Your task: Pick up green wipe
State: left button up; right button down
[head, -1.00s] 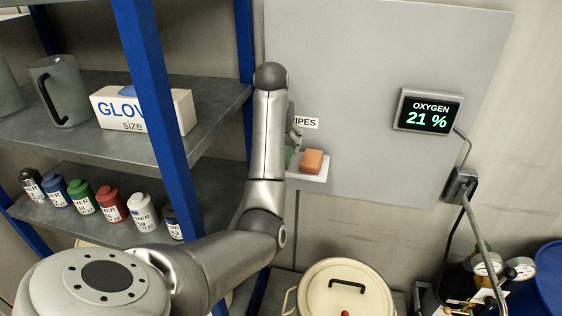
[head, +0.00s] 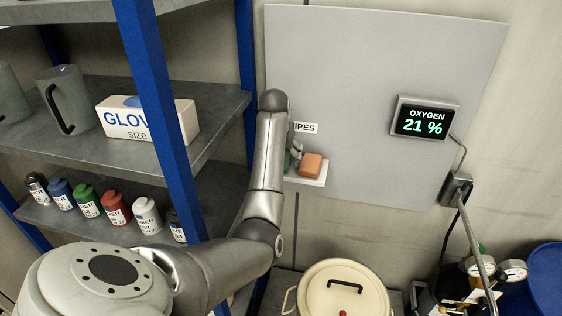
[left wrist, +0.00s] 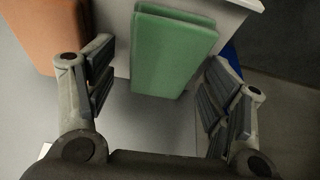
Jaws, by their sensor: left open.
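The green wipe (left wrist: 172,50) is a folded green block in the left wrist view. It stands at the upper middle, beyond and between the fingertips of my open left gripper (left wrist: 155,85), and no finger appears to touch it. In the head view the left gripper (head: 296,150) is at the small white shelf (head: 310,180) under the WIPES label (head: 303,128). My arm hides much of the gripper there, and only a sliver of green (head: 287,160) shows. My right gripper is not in view.
An orange block (head: 311,164) sits beside the green wipe on the shelf, close to one finger in the wrist view (left wrist: 42,35). A blue-framed rack (head: 160,110) with a glove box (head: 150,115) stands left. A cream pot (head: 343,295) stands below.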

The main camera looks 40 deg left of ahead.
pick_arm(q)
jog(key=shift+f, duration=0.25)
jog(key=shift+c, duration=0.2)
jog(key=shift+s, duration=0.1)
jog(key=c, duration=0.9)
